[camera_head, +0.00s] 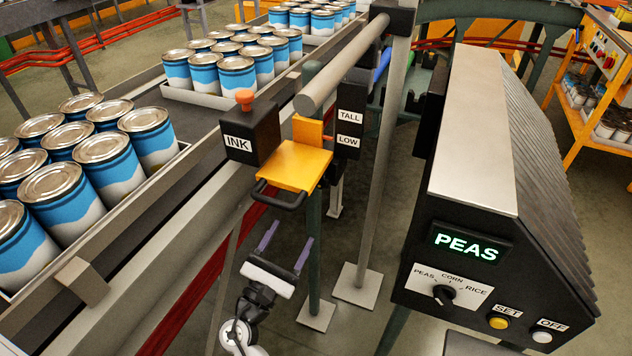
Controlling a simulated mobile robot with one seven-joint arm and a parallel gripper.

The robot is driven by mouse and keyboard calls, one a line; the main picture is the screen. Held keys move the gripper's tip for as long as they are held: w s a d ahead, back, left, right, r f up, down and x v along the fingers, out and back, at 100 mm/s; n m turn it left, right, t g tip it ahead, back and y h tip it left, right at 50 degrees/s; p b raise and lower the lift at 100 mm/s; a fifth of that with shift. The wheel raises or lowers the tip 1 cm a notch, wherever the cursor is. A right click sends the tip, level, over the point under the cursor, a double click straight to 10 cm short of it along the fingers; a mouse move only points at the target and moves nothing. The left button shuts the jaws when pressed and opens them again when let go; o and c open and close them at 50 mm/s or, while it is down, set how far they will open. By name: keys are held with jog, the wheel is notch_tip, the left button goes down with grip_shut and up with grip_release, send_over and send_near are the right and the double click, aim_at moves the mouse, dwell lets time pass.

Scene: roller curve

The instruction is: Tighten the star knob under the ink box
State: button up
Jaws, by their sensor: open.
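The black ink box (250,135), labelled INK, stands beside the conveyor near the middle of the view. A red-orange knob (244,97) sits on its top. I cannot make out a star knob under the box; its underside is hidden from this angle. A yellow plate (300,160) with a black loop handle (280,197) is just to the right of the box. My gripper (292,232) is open and empty, its two purple fingers apart and pointing up the picture. It appears below the yellow plate and handle in the picture, apart from the box.
Blue-and-white cans (105,152) fill trays on the conveyor at left. A black block labelled TALL and LOW (350,125) is right of the plate, near a grey post (385,180). A control cabinet (470,240) reading PEAS stands at right. Bare floor lies between.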

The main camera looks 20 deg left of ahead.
aim_at(318, 185)
jog(key=shift+p+x, duration=2.15)
jog(key=shift+x, duration=4.7)
jog(key=shift+a+f, duration=0.1)
jog(key=shift+c, duration=0.4)
jog(key=c, duration=0.9)
